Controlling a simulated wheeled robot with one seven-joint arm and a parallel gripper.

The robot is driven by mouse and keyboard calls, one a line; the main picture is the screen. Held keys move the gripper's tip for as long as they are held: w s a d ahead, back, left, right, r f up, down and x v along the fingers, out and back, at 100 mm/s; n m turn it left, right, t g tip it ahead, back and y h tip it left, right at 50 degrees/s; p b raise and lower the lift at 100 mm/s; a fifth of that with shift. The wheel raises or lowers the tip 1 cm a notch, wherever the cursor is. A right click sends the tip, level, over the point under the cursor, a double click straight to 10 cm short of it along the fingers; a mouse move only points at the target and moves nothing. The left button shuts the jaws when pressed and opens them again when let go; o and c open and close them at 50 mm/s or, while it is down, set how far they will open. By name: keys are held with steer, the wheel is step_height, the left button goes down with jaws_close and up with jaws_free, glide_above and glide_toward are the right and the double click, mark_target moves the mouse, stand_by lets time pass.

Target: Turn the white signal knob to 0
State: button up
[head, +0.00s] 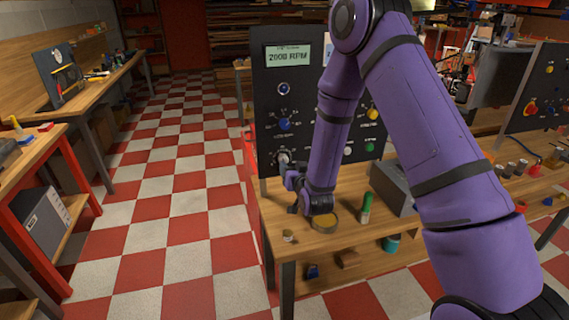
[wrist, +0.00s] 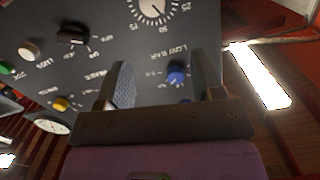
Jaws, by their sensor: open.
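A dark upright panel (head: 267,100) stands at the back of the wooden bench. A pale knob (head: 284,157) sits low on its left side, just beyond my gripper. In the wrist view the same pale knob (wrist: 152,8) is cut by the top edge, within a white scale marked 25, 50 and 75. Its pointer and label cannot be read clearly. My gripper (wrist: 162,65) is open and empty, its fingers towards the panel. A blue knob (wrist: 177,73) appears between the fingers, apart from both. It also shows above the pale knob in the head view (head: 284,124).
The panel also carries a screen (head: 288,56) reading 2000 RPM, a black knob (wrist: 73,35), a white button (wrist: 30,50) and a yellow one (wrist: 60,104). A round dish (head: 325,222) and a green-capped tube (head: 366,206) stand on the bench below. Floor to the left is clear.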

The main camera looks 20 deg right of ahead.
step_height(320, 180, down, 4)
steer(key=s+t, duration=0.1)
steer(key=w, duration=1)
steer(key=shift+w, duration=0.35)
steer(key=shift+c, duration=0.2)
steer(key=c, duration=0.9)
